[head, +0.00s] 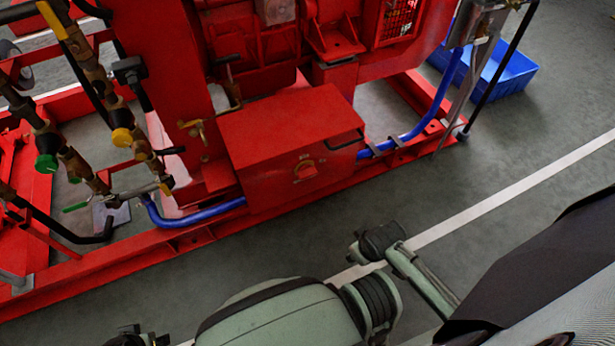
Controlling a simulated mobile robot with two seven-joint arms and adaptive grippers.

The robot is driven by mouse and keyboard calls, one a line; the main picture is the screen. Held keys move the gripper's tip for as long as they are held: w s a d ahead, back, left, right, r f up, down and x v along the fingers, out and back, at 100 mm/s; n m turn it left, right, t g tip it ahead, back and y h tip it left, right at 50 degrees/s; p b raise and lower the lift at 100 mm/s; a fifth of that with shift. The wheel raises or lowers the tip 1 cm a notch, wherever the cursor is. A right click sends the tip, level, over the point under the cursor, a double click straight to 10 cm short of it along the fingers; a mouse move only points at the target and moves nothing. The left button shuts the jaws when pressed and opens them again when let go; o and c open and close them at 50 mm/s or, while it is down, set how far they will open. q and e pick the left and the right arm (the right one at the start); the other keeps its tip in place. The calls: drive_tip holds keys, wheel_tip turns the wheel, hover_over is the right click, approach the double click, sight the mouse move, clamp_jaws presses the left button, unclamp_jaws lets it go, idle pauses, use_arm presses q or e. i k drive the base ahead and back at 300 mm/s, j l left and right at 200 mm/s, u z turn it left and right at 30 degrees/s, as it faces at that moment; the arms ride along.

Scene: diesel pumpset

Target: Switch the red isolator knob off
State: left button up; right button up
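The red isolator knob (305,171) is on the front face of a red box (290,122) on the pumpset. It sits on a small brass-coloured plate, and its exact turn position is too small to tell. Pale green and black links of my own arm fill the bottom middle of the head view, below the box and apart from it. I can make out no gripper fingertips on them. Nothing of mine touches the knob or covers it.
Blue hoses (425,122) run on both sides. Pipes with coloured valves (122,137) stand at left. A blue crate (508,75) lies at upper right.

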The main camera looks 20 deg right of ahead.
sight(306, 171)
drive_tip(key=i+l, duration=0.1)
drive_tip(key=l, duration=0.65)
drive_tip(key=l+u, duration=0.1)
drive_tip(key=l, duration=0.7)
drive_tip(key=i, duration=0.05)
